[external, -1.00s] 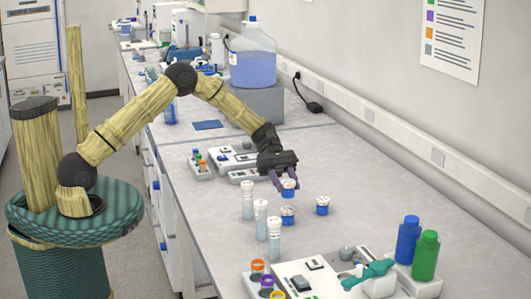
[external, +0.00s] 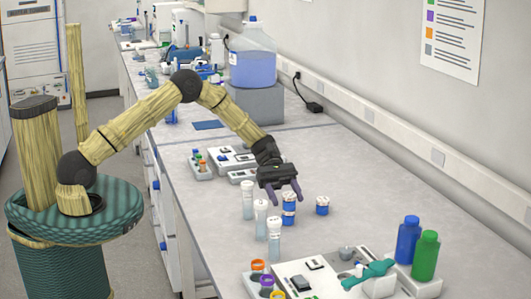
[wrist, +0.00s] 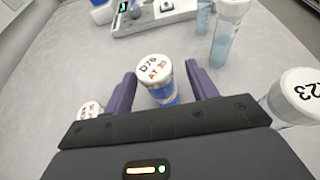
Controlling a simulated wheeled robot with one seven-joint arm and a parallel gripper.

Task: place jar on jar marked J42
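A white-lidded jar with a blue band (external: 289,207) stands upright, stacked on a like jar (external: 288,221) on the bench. In the wrist view the top jar's lid (wrist: 154,68) reads roughly "D76" with a red line below. My gripper (external: 285,198) is open around the top jar, with a finger on each side and gaps showing in the wrist view. The lower jar's lid is hidden under the top jar, so I cannot read a J42 mark. Another white-and-blue jar (external: 322,206) stands apart to the right; a small lid shows at left in the wrist view (wrist: 90,110).
Several capped tubes stand close left of the stack, including one tube (external: 261,217) and another (external: 274,239). A white device (external: 320,277) and blue (external: 408,240) and green (external: 425,256) bottles stand at the front. The bench to the right of the jars is clear.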

